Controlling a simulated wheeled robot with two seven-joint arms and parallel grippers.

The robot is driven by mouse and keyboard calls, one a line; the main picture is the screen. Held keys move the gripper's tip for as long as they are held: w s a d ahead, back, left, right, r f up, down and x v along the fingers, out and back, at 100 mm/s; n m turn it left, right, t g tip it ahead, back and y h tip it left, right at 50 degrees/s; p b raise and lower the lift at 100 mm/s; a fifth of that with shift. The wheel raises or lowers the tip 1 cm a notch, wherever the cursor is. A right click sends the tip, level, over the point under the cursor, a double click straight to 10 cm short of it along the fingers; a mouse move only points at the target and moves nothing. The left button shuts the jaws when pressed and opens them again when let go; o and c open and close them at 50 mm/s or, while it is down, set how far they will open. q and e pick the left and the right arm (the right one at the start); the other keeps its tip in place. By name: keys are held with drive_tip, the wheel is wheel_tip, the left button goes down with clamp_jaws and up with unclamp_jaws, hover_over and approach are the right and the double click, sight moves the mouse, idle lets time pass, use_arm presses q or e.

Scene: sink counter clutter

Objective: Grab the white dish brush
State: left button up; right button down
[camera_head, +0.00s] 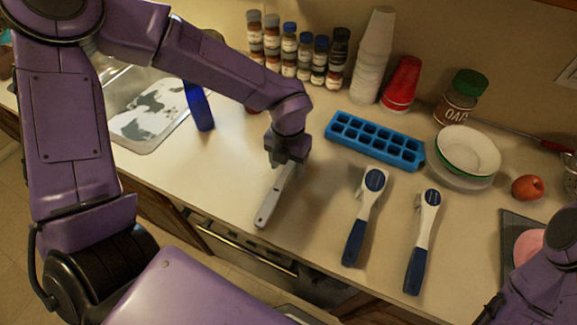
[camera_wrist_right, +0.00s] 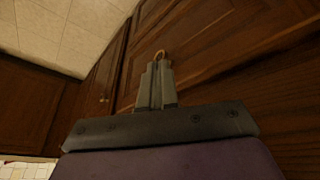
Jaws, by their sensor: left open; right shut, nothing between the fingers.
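The white dish brush (camera_head: 272,200) lies on the counter, its pale handle pointing toward the front edge. Its far end is hidden under my left gripper (camera_head: 283,163). The left gripper points down right at the upper part of the brush, with its fingers open; I cannot tell whether they touch it. My right gripper (camera_wrist_right: 157,85) is shut and empty in the right wrist view, facing dark wooden cupboards, away from the brush.
Two blue-and-white handled tools, one on the left (camera_head: 363,217) and one on the right (camera_head: 422,242), lie right of the brush. A blue ice tray (camera_head: 375,141), spice jars (camera_head: 304,58) and cups (camera_head: 372,62) stand behind. A sink (camera_head: 145,112) is left.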

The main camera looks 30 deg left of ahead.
use_arm(q)
drive_tip(key=shift+f, duration=0.85)
drive_tip(key=shift+s+r, duration=0.1)
drive_tip(key=shift+s, duration=0.1)
drive_tip(key=shift+w, duration=0.1)
drive_tip(key=c, duration=1.1)
